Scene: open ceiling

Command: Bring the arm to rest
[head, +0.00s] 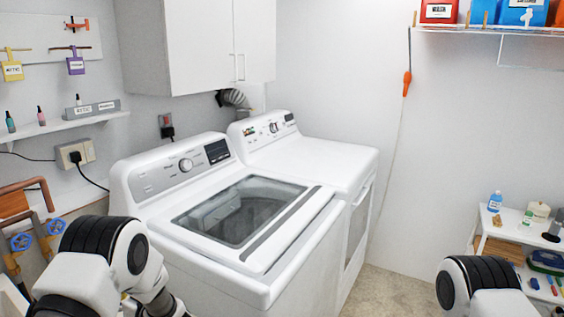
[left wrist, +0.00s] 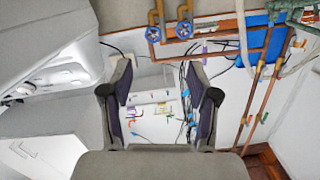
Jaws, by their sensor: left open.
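My left arm (head: 105,265) stands at the lower left of the head view, in front of the wall with the pipes; its gripper is not visible there. In the left wrist view my left gripper (left wrist: 161,88) is open, its two fingers wide apart with nothing between them. The wall with small hanging items lies beyond the fingers. My right arm (head: 480,285) shows at the lower right of the head view; its gripper is out of the picture.
A white washer (head: 190,212) and a dryer (head: 325,158) stand in the middle, close to my left arm. Copper pipes with blue valves (head: 20,242) are at left, also in the left wrist view (left wrist: 184,29). A loaded shelf unit (head: 480,243) is at right.

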